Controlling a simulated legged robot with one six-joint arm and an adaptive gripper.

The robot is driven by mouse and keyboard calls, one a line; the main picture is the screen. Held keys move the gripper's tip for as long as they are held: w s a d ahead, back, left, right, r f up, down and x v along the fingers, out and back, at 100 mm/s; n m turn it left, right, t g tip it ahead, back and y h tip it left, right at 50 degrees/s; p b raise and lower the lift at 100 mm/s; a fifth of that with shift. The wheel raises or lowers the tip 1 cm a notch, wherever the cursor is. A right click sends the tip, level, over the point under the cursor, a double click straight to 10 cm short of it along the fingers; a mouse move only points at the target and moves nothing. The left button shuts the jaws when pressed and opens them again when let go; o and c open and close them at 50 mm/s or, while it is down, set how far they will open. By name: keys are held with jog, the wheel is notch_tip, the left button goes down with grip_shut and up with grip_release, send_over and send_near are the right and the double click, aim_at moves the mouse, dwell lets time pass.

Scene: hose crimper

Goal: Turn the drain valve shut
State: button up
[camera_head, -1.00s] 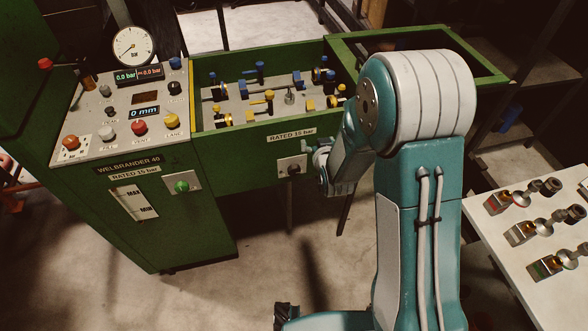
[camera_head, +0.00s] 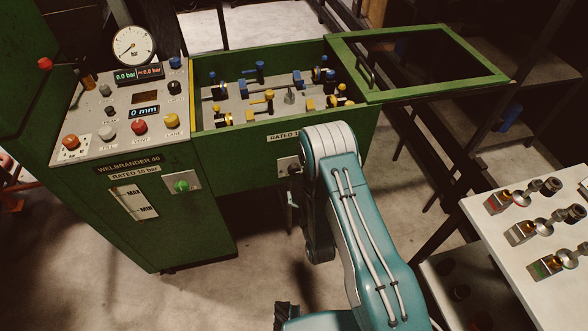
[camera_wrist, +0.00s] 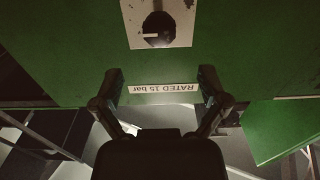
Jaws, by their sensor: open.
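A dark round knob (camera_wrist: 158,30) with a pale mark sits on a light plate (camera_wrist: 182,20) on the green machine front. I take it for the drain valve, though I see no label naming it. In the head view its plate (camera_head: 283,165) shows under the "RATED 15 bar" label, partly behind my arm. My gripper (camera_wrist: 160,84) is open and empty in the wrist view. Its fingers spread either side of the upside-down rating label, below the knob in the picture and apart from it. In the head view my arm hides the gripper.
A green knob (camera_head: 181,186) sits on the cabinet front at left, under a control panel (camera_head: 105,149) with coloured buttons. A gauge (camera_head: 132,46) reads near the display "0.0 bar". A white table (camera_head: 520,272) with several fittings stands at right.

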aim_at(295, 172)
jog(key=x, duration=0.9)
jog(key=shift+w, duration=0.1)
jog(key=c, duration=1.2)
